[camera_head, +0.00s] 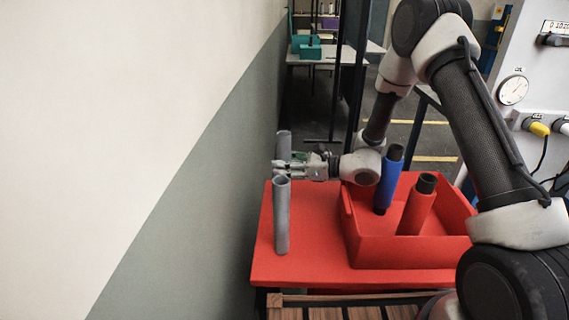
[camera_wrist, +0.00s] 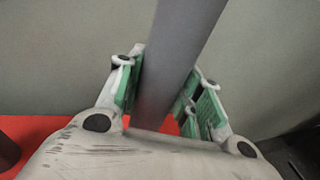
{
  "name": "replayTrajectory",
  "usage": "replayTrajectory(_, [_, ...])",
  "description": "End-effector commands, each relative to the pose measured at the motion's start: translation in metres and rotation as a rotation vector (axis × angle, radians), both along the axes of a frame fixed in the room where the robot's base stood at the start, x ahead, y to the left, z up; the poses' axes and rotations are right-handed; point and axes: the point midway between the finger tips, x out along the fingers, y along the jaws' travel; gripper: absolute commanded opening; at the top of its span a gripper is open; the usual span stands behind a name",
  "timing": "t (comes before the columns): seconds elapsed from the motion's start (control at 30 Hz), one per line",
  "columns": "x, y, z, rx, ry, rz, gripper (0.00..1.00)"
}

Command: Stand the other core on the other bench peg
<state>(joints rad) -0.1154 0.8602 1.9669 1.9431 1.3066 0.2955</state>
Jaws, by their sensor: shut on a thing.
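One grey core (camera_head: 282,218) stands upright on the red bench (camera_head: 310,262), near its left edge; any peg inside it is hidden. My gripper (camera_head: 285,166) is shut on the other grey core (camera_head: 284,142), just behind the first in the head view. The held core is about upright, and its lower part is hidden by the gripper and the front core. In the wrist view the held core (camera_wrist: 176,60) runs between the green-padded fingers. I cannot tell whether its bottom touches the bench or a peg. The other bench peg does not show.
A red bin (camera_head: 400,256) on the bench's right holds a blue roll (camera_head: 387,185) and a red roll (camera_head: 416,210), both with dark cores. A wall (camera_head: 200,200) rises close to the bench's left. Bare bench lies between the front core and the bin.

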Motion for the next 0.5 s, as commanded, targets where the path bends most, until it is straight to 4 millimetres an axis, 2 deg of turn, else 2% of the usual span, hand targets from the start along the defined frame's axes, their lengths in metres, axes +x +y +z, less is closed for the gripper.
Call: replayTrajectory(0.5, [0.0001,0.0001,-0.0071,0.000,0.001,0.000,0.07])
